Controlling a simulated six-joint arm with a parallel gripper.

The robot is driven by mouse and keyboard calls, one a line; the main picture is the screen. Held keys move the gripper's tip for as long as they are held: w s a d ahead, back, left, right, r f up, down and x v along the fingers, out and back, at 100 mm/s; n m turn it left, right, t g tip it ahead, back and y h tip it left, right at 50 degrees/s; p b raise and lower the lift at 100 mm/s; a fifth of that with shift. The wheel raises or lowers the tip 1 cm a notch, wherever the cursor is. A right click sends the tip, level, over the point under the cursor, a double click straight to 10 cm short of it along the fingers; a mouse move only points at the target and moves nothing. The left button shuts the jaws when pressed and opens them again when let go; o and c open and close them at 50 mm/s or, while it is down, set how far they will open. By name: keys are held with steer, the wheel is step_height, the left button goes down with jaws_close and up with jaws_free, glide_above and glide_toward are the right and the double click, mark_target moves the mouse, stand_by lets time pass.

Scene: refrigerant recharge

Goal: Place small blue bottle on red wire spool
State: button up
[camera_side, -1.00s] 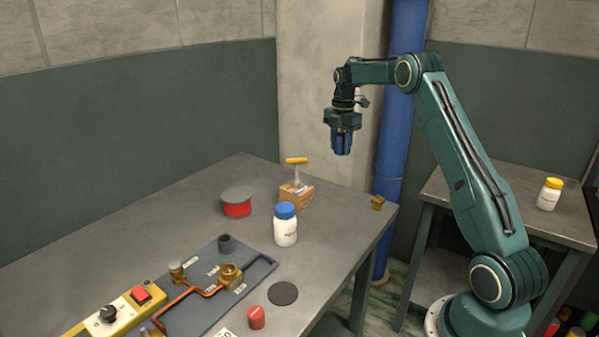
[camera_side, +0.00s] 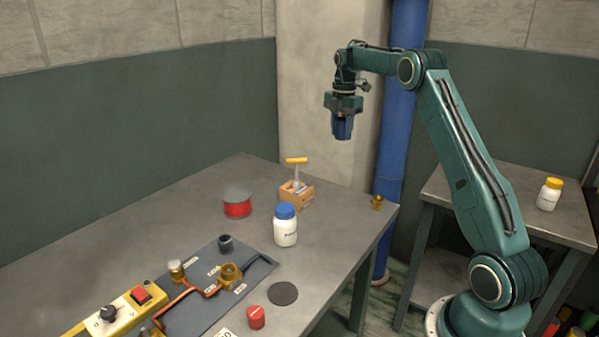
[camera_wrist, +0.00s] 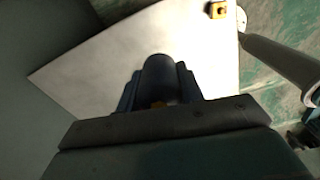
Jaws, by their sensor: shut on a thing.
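My gripper (camera_side: 342,132) is raised in the air above the back right part of the table. It is shut on a dark blue, round-ended thing, which looks like the small blue bottle; it shows between the fingers in the wrist view (camera_wrist: 158,72), mostly dark and partly hidden by them. The red wire spool (camera_side: 237,209), red with a grey top disc, stands on the table, to the left of and well below my gripper. Nothing is seen on its top.
A white bottle with a blue cap (camera_side: 285,232) stands right of the spool. A wooden box with a yellow-handled tool (camera_side: 297,193) is behind it. A brass fitting (camera_side: 377,202) sits near the right edge. A grey board with copper piping (camera_side: 245,285) lies in front.

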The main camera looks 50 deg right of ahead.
steer(key=shift+w+a, duration=0.1)
steer(key=shift+w+a+m, duration=0.3)
steer(key=shift+w+a, duration=0.05)
steer(key=shift+a, duration=0.25)
steer(key=w+a+f+m, duration=0.1)
steer(key=w+a+m, duration=0.25)
steer(key=a, duration=0.65)
steer(key=w+a+f+m, duration=0.15)
steer(key=a+m, duration=0.35)
steer(key=a, duration=0.5)
steer(key=w+a+m, duration=0.4)
steer(key=a, duration=0.6)
steer(key=n, duration=1.3)
glide_above(243, 198)
steer(key=shift+f, duration=1.6)
steer(key=shift+f, duration=0.1)
steer(key=shift+f, duration=1.9)
